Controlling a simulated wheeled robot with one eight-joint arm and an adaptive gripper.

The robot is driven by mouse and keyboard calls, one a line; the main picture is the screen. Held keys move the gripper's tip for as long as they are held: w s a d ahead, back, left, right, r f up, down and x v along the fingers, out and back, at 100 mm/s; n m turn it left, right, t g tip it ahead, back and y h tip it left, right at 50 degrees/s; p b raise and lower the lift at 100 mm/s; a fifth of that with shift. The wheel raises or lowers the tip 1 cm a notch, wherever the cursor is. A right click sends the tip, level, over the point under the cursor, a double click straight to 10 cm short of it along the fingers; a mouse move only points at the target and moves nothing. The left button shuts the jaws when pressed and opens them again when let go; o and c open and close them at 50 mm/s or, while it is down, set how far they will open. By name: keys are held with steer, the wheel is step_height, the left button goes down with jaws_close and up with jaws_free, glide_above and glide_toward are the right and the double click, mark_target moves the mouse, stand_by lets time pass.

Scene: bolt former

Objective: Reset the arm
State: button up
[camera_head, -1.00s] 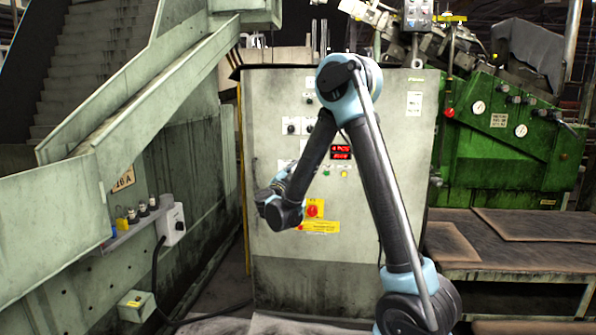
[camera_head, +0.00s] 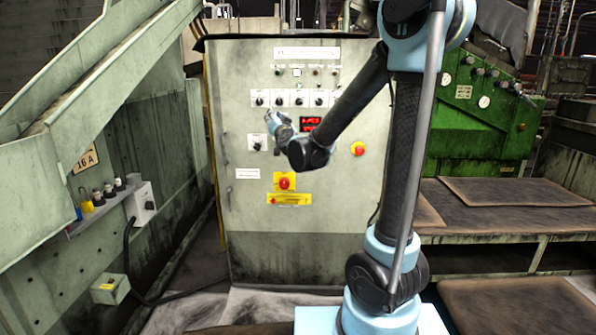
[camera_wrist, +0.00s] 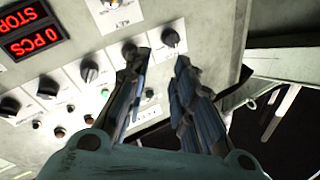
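My arm stands in front of the grey control cabinet (camera_head: 260,215) in the head view, its elbow high and its forearm sloping down to the left. My gripper (camera_head: 271,118) is small there, at the cabinet face just below the row of black knobs (camera_head: 298,98). In the wrist view my gripper (camera_wrist: 158,60) has its two fingers parted with nothing between them. A black knob (camera_wrist: 170,38) shows just beyond the right fingertip, and another knob (camera_wrist: 129,50) is beside the left fingertip. Whether the fingers touch the panel I cannot tell.
A red display (camera_head: 311,124) is beside my wrist. A red rotary switch (camera_head: 285,183) on a yellow plate sits lower on the cabinet; a red button (camera_head: 358,149) is right of my forearm. A sloped metal chute (camera_head: 95,85) is left, a green machine (camera_head: 480,125) right.

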steer(key=s+d+f+g+h, duration=0.2)
steer(key=s+d+f+g, duration=0.3)
steer(key=s+d+f, duration=0.4)
steer(key=s+d+f+n+g+h, duration=0.1)
steer(key=s+d+f+g, duration=0.5)
steer(key=s, duration=1.2)
steer(key=s+d+f+g+h, duration=0.3)
steer(key=s+d+f+g, duration=0.3)
steer(key=s+d+f, duration=0.7)
steer(key=shift+s+f+n, duration=0.15)
steer(key=shift+f+n, duration=0.05)
steer(key=shift+n, duration=0.2)
steer(key=shift+d, duration=0.1)
steer(key=shift+w+f, duration=0.2)
steer(key=shift+w, duration=0.3)
